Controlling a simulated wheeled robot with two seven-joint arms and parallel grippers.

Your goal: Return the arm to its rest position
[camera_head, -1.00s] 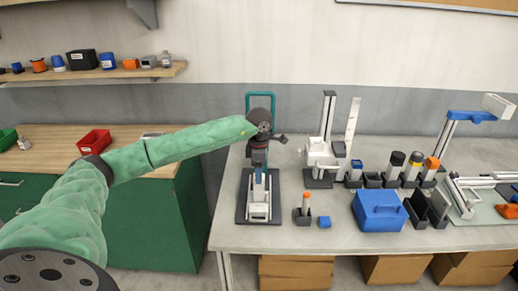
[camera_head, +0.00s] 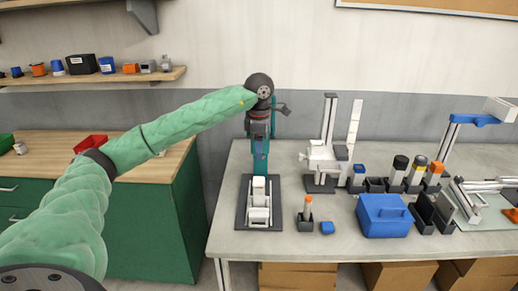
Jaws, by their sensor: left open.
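My left arm (camera_head: 185,122), in a green sleeve, reaches in from the left of the head view. Its dark wrist (camera_head: 260,88) is above the back of the bench. My left gripper (camera_head: 258,138) points down in front of a teal upright (camera_head: 261,158), over a bench device with a dark base (camera_head: 243,214) and white blocks (camera_head: 259,200). The gripper is open; its fingertips are hard to make out against the teal part. I see nothing held in it. My right gripper is not in view.
A white upright stand (camera_head: 325,150) is right of my left gripper. A wooden shelf (camera_head: 120,78) is at upper left.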

